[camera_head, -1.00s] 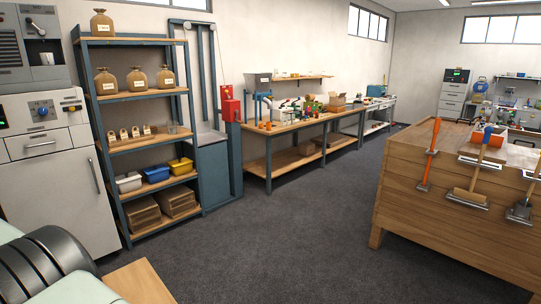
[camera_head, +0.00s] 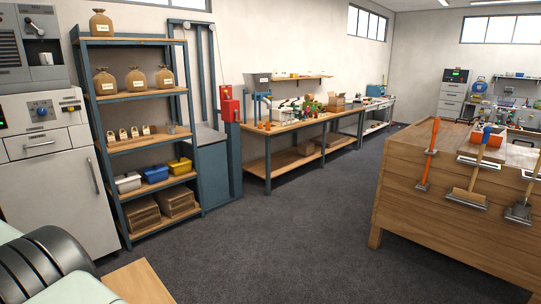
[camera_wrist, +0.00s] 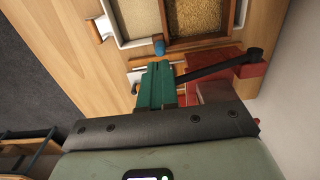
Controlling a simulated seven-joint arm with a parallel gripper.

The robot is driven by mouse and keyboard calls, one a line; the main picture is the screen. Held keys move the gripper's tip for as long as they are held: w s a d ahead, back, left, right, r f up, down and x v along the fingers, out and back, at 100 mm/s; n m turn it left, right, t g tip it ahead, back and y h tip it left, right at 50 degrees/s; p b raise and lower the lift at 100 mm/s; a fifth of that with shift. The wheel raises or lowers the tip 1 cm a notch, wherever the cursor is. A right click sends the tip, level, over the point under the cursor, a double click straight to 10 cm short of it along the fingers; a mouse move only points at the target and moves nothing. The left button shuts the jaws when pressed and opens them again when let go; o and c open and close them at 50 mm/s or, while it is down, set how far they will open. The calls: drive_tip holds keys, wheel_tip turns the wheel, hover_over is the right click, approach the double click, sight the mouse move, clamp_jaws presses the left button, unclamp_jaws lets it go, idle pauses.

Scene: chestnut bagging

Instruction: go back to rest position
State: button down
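My gripper (camera_wrist: 155,66) shows in the wrist view as two green fingers side by side in front of a dark bolted bar. The fingers look closed together, and I see nothing held between them. They point at a wooden worktop (camera_wrist: 70,45) with trays on it. A small blue item (camera_wrist: 159,47) shows just beyond the fingertips; I cannot tell how far below it is. In the head view the gripper is out of sight; only pale and dark parts of my own body show at the lower left.
In the wrist view, a grain tray (camera_wrist: 165,18) lies beyond the fingertips, and a red device (camera_wrist: 225,67) with a black lever (camera_wrist: 215,70) is close on the right. In the head view, shelves (camera_head: 145,93), a long workbench (camera_head: 300,125) and a wooden counter (camera_head: 430,215) surround open floor (camera_head: 260,240).

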drive_tip(key=w+d+r+m, duration=0.2)
drive_tip(key=w+d+r, duration=0.85)
drive_tip(key=r, duration=0.35)
drive_tip(key=w+d+r+m+t+y, duration=0.1)
drive_tip(key=w+d+r, duration=0.2)
drive_tip(key=d+r, duration=0.5)
drive_tip(key=w+d+r+m+t, duration=0.1)
drive_tip(key=w+d+r, duration=0.3)
drive_tip(key=d, duration=0.9)
drive_tip(key=s+d+r+m+t, duration=0.1)
drive_tip(key=s+d+r, duration=0.25)
drive_tip(key=d, duration=0.55)
drive_tip(key=s+d+r+m+t, duration=0.15)
drive_tip(key=s+d, duration=0.25)
drive_tip(key=d, duration=0.6)
drive_tip(key=s+d+f+m, duration=0.1)
drive_tip(key=s+d+f, duration=0.1)
drive_tip(key=s+d, duration=0.4)
drive_tip(key=s+d+f+m+t+h, duration=0.1)
drive_tip(key=s+d+f, duration=0.2)
drive_tip(key=s+d, duration=0.3)
drive_tip(key=shift+s, duration=1)
